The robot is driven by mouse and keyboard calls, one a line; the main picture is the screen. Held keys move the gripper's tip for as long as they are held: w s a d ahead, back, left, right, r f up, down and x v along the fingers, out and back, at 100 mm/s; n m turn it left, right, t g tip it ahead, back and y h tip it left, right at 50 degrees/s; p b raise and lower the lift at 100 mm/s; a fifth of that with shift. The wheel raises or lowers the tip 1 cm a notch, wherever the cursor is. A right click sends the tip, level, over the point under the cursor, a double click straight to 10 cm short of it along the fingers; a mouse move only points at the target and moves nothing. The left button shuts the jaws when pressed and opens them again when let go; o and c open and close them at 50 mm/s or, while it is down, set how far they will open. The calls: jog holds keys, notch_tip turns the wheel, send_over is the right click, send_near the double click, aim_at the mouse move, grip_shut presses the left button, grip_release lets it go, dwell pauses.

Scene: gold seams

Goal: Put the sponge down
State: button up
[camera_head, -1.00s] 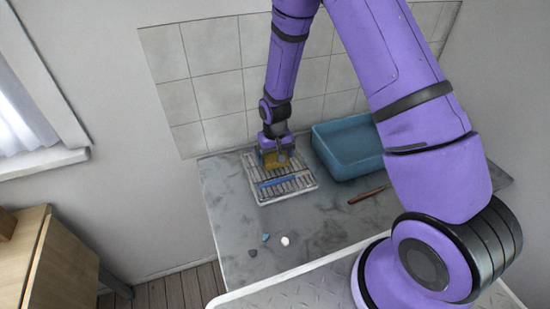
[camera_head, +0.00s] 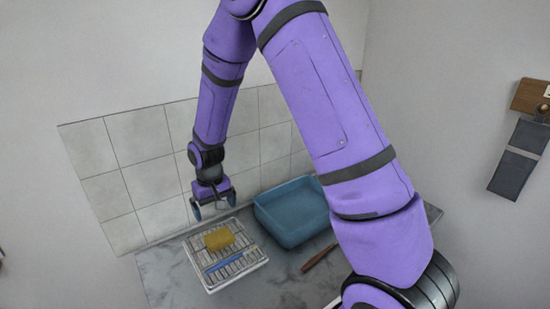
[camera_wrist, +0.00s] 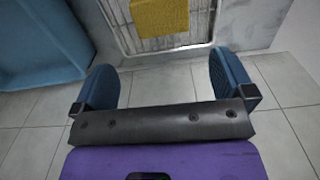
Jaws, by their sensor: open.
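A yellow sponge (camera_head: 219,239) lies on the slatted white rack (camera_head: 257,256) on the counter. My gripper (camera_head: 213,208) is open and empty, raised above and behind the sponge, near the tiled wall. In the wrist view the sponge (camera_wrist: 160,16) shows at the top edge, partly cut off, lying on the rack (camera_wrist: 122,28). The two blue fingers (camera_wrist: 160,88) are spread wide with nothing between them, and they stand apart from the sponge.
A blue item (camera_head: 224,264) lies on the rack in front of the sponge. A blue basin (camera_head: 268,222) stands right of the rack. A brown-handled tool (camera_head: 319,257) lies on the counter in front of the basin. Tiles (camera_head: 150,184) line the wall behind.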

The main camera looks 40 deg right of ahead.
jog(key=s+d+r+t, duration=0.15)
jog(key=s+r, duration=0.35)
jog(key=r, duration=0.6)
jog(key=s+d+r+t, duration=0.1)
jog(key=s+d+r, duration=0.3)
jog(key=r, duration=0.7)
jog(key=s+r+t, duration=0.1)
jog(key=s+r, duration=0.2)
jog(key=s, duration=0.3)
jog(key=s+d+r, duration=0.1)
jog(key=s+r, duration=0.2)
jog(key=s, duration=0.4)
jog(key=s+r+t, duration=0.1)
jog(key=s+r, duration=0.2)
jog(key=s, duration=0.4)
jog(key=shift+s+d+r+t, duration=0.15)
jog(key=shift+r+t, duration=0.05)
jog(key=shift+t, duration=0.15)
